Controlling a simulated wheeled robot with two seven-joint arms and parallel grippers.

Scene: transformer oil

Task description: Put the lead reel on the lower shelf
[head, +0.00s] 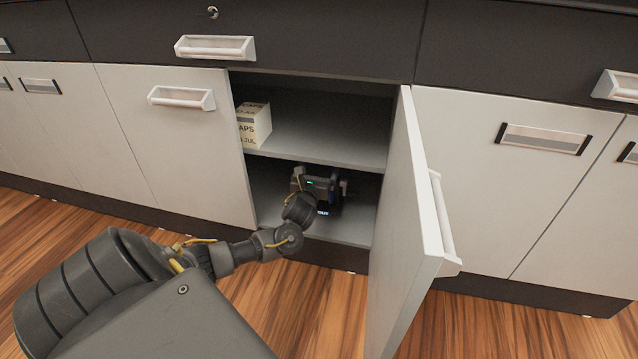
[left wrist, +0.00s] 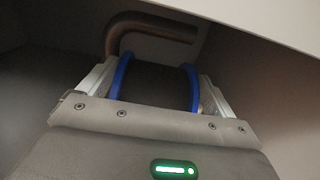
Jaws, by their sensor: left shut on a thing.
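The lead reel (left wrist: 158,86) shows in the left wrist view as a dark drum with blue rims. My left gripper (head: 318,183) reaches into the open cabinet, in the lower compartment, and is shut on the reel, with one finger on each side of it. In the head view the reel is mostly hidden behind the gripper. The lower shelf (head: 345,230) is the grey cabinet floor under the gripper. I cannot tell whether the reel touches it. My right gripper is not in view.
An upper shelf (head: 315,150) lies above my gripper and holds a cream box (head: 253,125) at its left. The open cabinet door (head: 400,235) stands to the right of my arm. A brown bent pipe (left wrist: 150,28) shows behind the reel.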

